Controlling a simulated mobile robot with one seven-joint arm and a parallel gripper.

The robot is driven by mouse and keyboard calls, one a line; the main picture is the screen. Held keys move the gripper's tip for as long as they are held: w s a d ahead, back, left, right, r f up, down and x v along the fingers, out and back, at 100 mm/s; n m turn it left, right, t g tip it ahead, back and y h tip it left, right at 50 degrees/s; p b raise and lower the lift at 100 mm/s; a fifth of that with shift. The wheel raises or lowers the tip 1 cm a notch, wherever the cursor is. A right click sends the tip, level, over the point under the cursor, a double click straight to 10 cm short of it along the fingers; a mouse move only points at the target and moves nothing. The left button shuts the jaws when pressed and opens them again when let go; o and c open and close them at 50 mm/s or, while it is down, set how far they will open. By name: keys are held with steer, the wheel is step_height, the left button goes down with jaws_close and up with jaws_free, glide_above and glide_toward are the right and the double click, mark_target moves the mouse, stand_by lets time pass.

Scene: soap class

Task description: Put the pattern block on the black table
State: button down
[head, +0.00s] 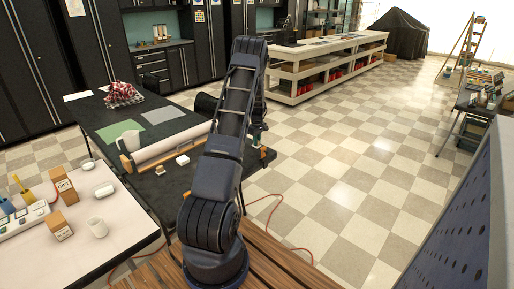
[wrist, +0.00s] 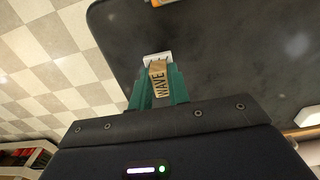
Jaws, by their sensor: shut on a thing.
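The pattern block (wrist: 158,80), tan with the dark word "WAVE" and a white end, is between the green fingers of my gripper (wrist: 158,92) in the wrist view. My gripper is shut on it. The black table (wrist: 225,60) fills the right of that view below the block, with the table edge just left of the fingers. I cannot tell whether the block touches the table. In the head view the black table (head: 105,117) stands left of my arm, and my gripper (head: 258,139) shows small at its right end. The block is not clear there.
Small white pieces (head: 183,160) lie near my arm. A white table (head: 120,222) with boxes stands front left. Checkered floor (head: 345,170) lies open right.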

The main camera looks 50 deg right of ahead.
steer(key=shift+f, duration=2)
steer(key=shift+f, duration=0.1)
steer(key=c, duration=1.3)
jaws_free()
steer(key=shift+c, duration=0.2)
